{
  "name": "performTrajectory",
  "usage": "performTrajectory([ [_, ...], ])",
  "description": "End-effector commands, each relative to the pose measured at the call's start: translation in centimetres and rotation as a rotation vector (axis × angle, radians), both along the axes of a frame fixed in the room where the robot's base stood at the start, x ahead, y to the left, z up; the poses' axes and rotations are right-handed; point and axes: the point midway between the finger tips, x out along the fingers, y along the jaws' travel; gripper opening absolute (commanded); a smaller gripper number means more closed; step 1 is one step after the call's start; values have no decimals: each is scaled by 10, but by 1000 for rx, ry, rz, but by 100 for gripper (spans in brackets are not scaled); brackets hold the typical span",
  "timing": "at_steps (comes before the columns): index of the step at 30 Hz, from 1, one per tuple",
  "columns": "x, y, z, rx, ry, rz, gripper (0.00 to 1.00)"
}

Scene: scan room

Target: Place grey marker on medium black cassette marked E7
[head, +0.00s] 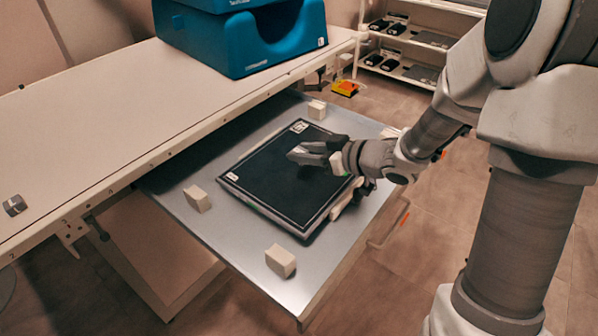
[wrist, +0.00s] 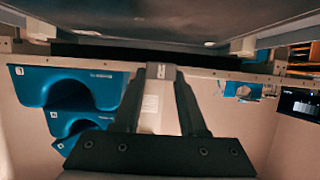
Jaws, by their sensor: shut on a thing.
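The black cassette (head: 268,178) is a flat square panel lying on the metal tray. It has a white label at its far corner and another at its left corner, both too small to read. My gripper (head: 306,154) is over the far right part of the cassette, pointing left. In the wrist view my gripper (wrist: 160,85) is shut on a pale grey block, which looks like the grey marker (wrist: 152,105), between its two dark fingers. I cannot tell whether the marker touches the cassette.
The metal tray (head: 180,222) has several cream blocks around the cassette, including one at the front (head: 280,261). A long white table (head: 100,115) adjoins it, with blue holders (head: 265,45) and a small grey cube (head: 15,205). A shelf (head: 410,45) stands behind.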

Motion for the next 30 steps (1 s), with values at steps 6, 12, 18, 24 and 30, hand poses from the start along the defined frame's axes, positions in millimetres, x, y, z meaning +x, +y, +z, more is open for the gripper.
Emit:
performTrajectory([
  [6,13,14,-13,0,0,0,0],
  [12,13,14,-37,1,3,-1,0],
  [18,13,14,-52,1,-1,-1,0],
  [24,13,14,-51,1,-1,-1,0],
  [30,13,13,-54,0,0,-1,56],
])
